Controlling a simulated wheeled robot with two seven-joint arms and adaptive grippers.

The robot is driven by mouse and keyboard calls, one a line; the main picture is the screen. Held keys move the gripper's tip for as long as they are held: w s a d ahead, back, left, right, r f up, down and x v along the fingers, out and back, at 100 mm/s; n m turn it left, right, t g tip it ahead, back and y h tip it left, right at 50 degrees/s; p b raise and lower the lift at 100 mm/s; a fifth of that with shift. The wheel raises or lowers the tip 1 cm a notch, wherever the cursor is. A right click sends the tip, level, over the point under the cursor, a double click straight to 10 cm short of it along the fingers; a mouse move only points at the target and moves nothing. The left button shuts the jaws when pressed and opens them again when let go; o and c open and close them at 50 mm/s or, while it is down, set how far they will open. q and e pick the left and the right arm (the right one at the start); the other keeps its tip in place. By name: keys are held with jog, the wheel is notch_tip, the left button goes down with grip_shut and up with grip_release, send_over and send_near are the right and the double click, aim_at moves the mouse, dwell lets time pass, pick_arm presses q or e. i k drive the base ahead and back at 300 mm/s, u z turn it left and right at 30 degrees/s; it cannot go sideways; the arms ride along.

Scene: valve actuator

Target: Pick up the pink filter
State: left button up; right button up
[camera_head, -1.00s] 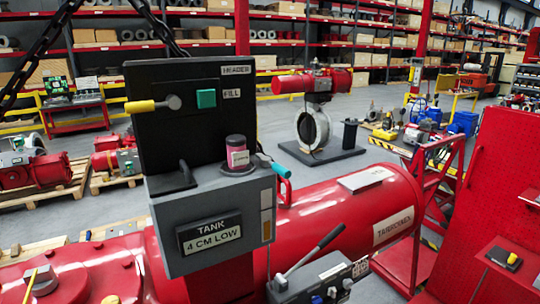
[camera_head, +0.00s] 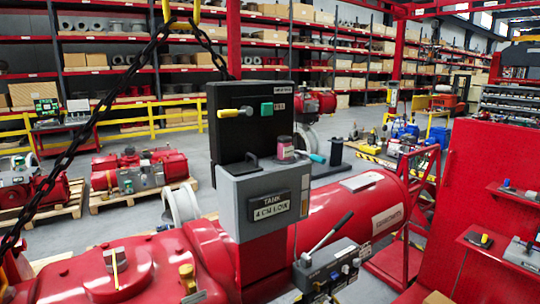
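The pink filter (camera_head: 285,147) is a small pink cylinder with a dark cap and a pale label. It stands upright on the ledge of the grey control box (camera_head: 231,200), in front of the black upright panel (camera_head: 222,128). A teal-handled lever (camera_head: 317,158) sticks out just to its right. Neither of my grippers is in view, and nothing touches the filter.
A yellow handle (camera_head: 230,113) and a green button (camera_head: 267,108) are on the black panel. A large red tank (camera_head: 345,205) lies behind the box. A lever unit (camera_head: 325,268) stands in front. A black chain (camera_head: 90,120) hangs at left. A red panel (camera_head: 455,200) with shelves stands at right.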

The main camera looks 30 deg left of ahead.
aim_at(285, 151)
jog(key=u, duration=1)
jog(key=i, duration=0.15)
jog(key=u, duration=0.05)
